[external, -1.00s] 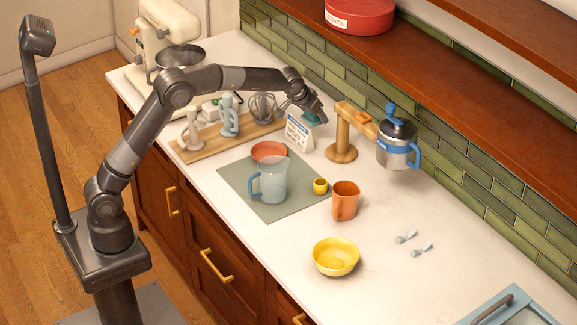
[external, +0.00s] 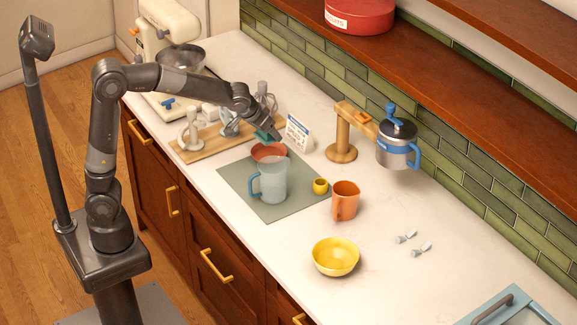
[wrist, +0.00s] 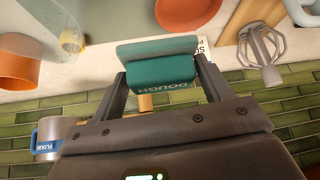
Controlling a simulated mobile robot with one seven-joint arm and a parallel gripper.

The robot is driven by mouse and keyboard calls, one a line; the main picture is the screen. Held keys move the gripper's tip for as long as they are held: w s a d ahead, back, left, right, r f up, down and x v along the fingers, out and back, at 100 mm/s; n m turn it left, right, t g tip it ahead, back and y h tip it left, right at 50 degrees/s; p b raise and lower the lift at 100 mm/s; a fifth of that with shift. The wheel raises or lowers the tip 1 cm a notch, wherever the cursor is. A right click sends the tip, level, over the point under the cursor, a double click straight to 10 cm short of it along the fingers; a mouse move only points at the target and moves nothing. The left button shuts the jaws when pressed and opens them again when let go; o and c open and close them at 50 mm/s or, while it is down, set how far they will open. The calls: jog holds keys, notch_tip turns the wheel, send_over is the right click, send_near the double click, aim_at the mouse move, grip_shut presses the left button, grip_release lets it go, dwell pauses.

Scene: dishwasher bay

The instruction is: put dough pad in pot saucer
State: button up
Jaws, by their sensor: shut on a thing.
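The dough pad is a teal block with "DOUGH" lettering (wrist: 158,68), held between the two fingers of my gripper (wrist: 160,88) in the wrist view. In the external view the dough pad (external: 264,136) shows at the end of my gripper (external: 268,134), just behind and above the pot saucer. The pot saucer is a round terracotta dish (external: 268,152) on the back part of the grey-green mat, partly hidden by the pitcher. The saucer also shows in the wrist view (wrist: 186,12) at the top, apart from the pad.
A translucent pitcher (external: 272,180) stands on the mat (external: 236,178) in front of the saucer. A small yellow cup (external: 320,186), an orange mug (external: 345,200) and a small sign (external: 298,132) are nearby. A wooden board with mixer attachments (external: 196,150) lies left.

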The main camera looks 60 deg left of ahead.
jog(key=shift+s+a+f, duration=0.1)
jog(key=shift+s, duration=0.1)
jog(key=w+a+f, duration=0.2)
jog(key=a, duration=0.1)
jog(key=w+a+f, duration=0.1)
jog(key=a+f, duration=0.1)
jog(key=a, duration=0.1)
jog(key=w+a+f, duration=0.2)
jog(key=a, duration=0.1)
jog(key=shift+w+a+f, duration=0.3)
jog(key=shift+a+f, duration=0.05)
jog(key=shift+f, duration=2.05)
jog(key=shift+f, duration=0.4)
jog(key=o, duration=1)
jog(key=shift+c, duration=0.2)
